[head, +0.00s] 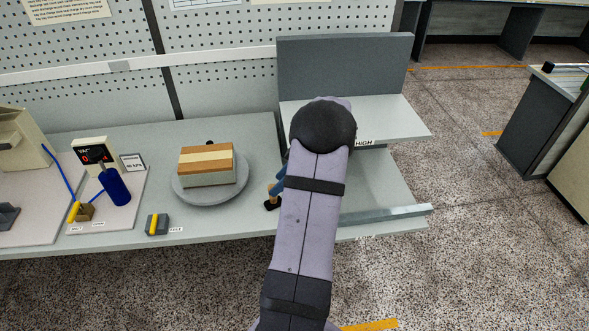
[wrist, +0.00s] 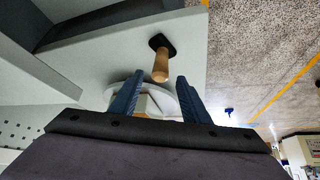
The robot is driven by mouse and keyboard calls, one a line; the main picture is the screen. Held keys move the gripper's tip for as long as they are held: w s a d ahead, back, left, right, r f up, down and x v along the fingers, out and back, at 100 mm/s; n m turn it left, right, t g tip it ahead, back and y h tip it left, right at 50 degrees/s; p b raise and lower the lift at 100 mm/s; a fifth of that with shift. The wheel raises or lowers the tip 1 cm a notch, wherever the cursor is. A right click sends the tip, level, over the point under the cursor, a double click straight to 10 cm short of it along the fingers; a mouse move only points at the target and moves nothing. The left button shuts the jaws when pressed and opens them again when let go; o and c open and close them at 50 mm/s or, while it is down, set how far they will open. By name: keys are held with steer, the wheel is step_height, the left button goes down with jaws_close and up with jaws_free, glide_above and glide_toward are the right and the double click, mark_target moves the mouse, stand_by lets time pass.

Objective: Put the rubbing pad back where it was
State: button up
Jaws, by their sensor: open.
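A tool with a black foot and a wooden handle (wrist: 160,66), which looks like the rubbing pad, stands on the bench. In the wrist view it lies just beyond and between the fingertips of my gripper (wrist: 158,77). My gripper is open and empty, with a blue finger on either side and visible space around the handle. In the head view the wooden-handled tool (head: 271,196) shows just left of my arm, which hides most of my gripper. A grey turntable (head: 211,198) to its left carries a block (head: 207,164) with tan and brown bands on top.
A grey and yellow block (head: 157,224) lies near the bench's front edge. A blue cylinder (head: 117,189) and a red-digit display (head: 94,155) stand further left. A raised shelf (head: 390,118) marked HIGH is at right, above a lower ledge (head: 375,213).

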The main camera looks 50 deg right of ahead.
steer(key=b+v, duration=0.3)
steer(key=v, duration=0.6)
steer(key=shift+r, duration=0.2)
steer(key=w+a+f+m+g, duration=0.1)
steer(key=w+a+f+g, duration=0.1)
steer(key=a, duration=1)
steer(key=w+a+f+m+g, duration=0.2)
steer(key=w+a+g, duration=0.1)
steer(key=a, duration=0.8)
steer(key=s+a+f+h, duration=0.1)
steer(key=s+a+f, duration=0.1)
steer(key=s+a, duration=0.3)
steer(key=s+a+f+m+g+h, duration=0.1)
steer(key=s+a+f, duration=0.2)
steer(key=a, duration=0.8)
steer(key=shift+s+m, duration=0.3)
steer(key=shift+s, duration=0.85)
